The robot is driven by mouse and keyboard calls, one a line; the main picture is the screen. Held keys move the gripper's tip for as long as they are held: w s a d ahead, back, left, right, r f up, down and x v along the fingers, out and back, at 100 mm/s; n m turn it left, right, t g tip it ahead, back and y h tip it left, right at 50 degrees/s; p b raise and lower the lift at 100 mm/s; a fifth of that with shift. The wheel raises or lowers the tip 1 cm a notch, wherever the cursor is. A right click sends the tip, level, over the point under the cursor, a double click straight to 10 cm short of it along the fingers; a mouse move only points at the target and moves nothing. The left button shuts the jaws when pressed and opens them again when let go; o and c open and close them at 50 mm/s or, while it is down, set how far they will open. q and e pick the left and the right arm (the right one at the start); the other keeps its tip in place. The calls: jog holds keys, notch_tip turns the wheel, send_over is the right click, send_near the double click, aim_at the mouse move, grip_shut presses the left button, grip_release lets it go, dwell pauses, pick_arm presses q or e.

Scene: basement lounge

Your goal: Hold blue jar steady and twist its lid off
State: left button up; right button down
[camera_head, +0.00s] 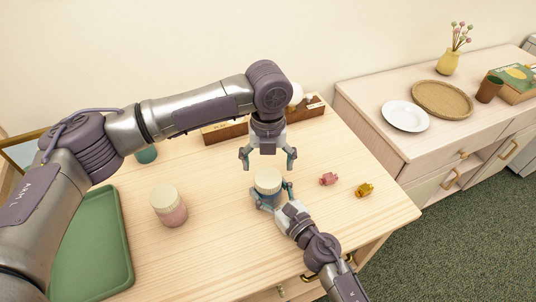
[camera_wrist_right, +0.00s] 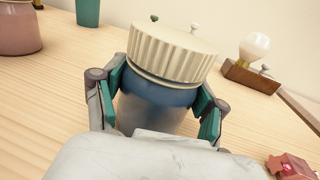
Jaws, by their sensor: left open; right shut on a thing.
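The blue jar (camera_wrist_right: 154,108) stands upright on the wooden table, and its cream ribbed lid (camera_wrist_right: 172,52) sits on top. The lid also shows in the head view (camera_head: 267,180), where most of the jar body is hidden. My right gripper (camera_head: 271,196) is shut on the jar body, with a finger on each side below the lid; the fingers also show in the right wrist view (camera_wrist_right: 160,103). My left gripper (camera_head: 268,158) is open and points down just above and behind the lid, apart from it.
A pink jar with a cream lid (camera_head: 169,206) stands to the left, near a green tray (camera_head: 118,262). Pink (camera_head: 328,179) and yellow (camera_head: 364,190) small toys lie to the right. A wooden holder (camera_head: 226,132) stands behind, with a teal cup (camera_head: 146,154) at back left.

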aim_at(268, 177)
pick_arm(q)
jog(key=shift+f, duration=2.55)
